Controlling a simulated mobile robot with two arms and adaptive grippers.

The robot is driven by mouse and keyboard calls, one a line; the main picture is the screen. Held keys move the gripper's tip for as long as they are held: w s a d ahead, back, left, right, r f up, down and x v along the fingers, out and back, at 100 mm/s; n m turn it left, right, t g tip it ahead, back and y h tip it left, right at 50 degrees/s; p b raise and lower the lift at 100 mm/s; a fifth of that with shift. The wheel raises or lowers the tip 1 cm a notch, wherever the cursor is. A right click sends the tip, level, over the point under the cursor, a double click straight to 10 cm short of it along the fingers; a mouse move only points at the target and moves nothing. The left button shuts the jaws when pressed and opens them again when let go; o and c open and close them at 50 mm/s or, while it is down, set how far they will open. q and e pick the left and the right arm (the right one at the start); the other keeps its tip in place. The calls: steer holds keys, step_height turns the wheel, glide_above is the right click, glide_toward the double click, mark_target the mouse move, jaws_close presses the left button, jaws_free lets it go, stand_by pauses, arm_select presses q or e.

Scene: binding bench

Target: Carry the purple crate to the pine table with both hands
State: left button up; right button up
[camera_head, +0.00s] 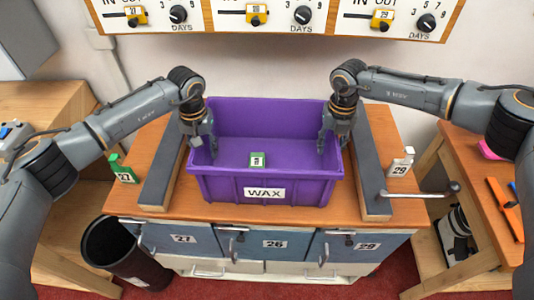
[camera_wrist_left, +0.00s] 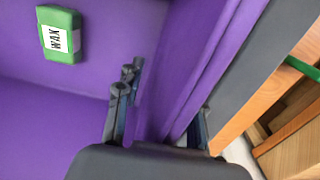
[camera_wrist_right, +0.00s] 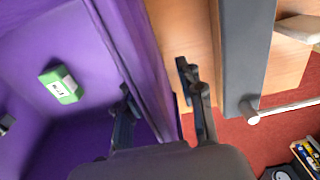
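The purple crate (camera_head: 264,182), labelled WAX, sits level on the orange-topped cabinet (camera_head: 240,213) between two grey bars. A green WAX block (camera_head: 257,160) lies inside it. My left gripper (camera_head: 201,141) is at the crate's left wall; in the left wrist view its spread fingers (camera_wrist_left: 162,110) straddle that wall, one inside and one outside. My right gripper (camera_head: 336,138) is at the right wall; in the right wrist view its spread fingers (camera_wrist_right: 160,100) straddle it, with a gap beside the outer finger. A pale wooden table (camera_head: 45,103), pine-looking, stands at the left.
Grey bars (camera_head: 162,165) (camera_head: 367,170) flank the crate. A metal handle (camera_head: 425,191) juts out at right. A dark bin (camera_head: 122,252) stands front left; an orange-topped table (camera_head: 480,178) stands right.

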arm_select(q)
jaws_close()
arm_select(e)
jaws_close()
arm_select(q)
steer(key=shift+w+r, duration=0.1)
steer(key=shift+r, duration=0.15)
arm_select(e)
steer(key=shift+w+r, duration=0.1)
steer(key=shift+r, duration=0.1)
